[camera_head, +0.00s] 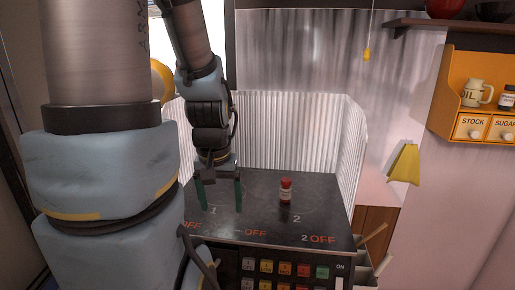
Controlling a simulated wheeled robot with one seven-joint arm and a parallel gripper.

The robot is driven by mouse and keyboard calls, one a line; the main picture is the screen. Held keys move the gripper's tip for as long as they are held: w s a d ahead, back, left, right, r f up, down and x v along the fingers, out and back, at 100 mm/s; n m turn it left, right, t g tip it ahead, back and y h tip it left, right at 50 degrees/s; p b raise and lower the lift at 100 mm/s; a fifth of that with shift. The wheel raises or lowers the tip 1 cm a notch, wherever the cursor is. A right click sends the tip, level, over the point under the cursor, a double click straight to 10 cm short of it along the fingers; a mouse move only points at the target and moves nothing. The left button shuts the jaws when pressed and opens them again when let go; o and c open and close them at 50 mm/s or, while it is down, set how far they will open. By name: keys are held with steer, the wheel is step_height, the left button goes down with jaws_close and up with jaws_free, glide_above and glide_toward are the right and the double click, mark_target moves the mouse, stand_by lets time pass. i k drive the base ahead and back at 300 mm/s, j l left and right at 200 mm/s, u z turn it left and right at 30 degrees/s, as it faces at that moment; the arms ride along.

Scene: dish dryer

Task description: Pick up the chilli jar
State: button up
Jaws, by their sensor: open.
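A small jar with a red cap and a pale label (286,190), which looks like the chilli jar, stands upright on the dark stovetop (260,222), near the marking "2". My gripper (219,197) points down over the left part of the stovetop, to the left of the jar. Its two green fingers are spread apart with nothing between them. The gap between the gripper and the jar is clear. I cannot tell exactly how high the fingertips are above the stovetop.
A corrugated metal screen (285,130) stands behind and right of the stovetop. Coloured buttons (284,268) line its front. The stovetop around the jar is free.

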mark_target(285, 190)
steer(key=k+j+u, duration=0.1)
steer(key=k+u, duration=0.15)
steer(key=k, duration=0.4)
steer(key=l+u, duration=0.1)
steer(key=u, duration=0.8)
steer(key=l+u, duration=0.15)
steer(key=u, duration=0.75)
steer(key=k+l, duration=0.5)
steer(key=l, duration=0.2)
steer(key=k+l+u, duration=0.1)
steer(key=k+l, duration=0.45)
steer(key=l, duration=0.1)
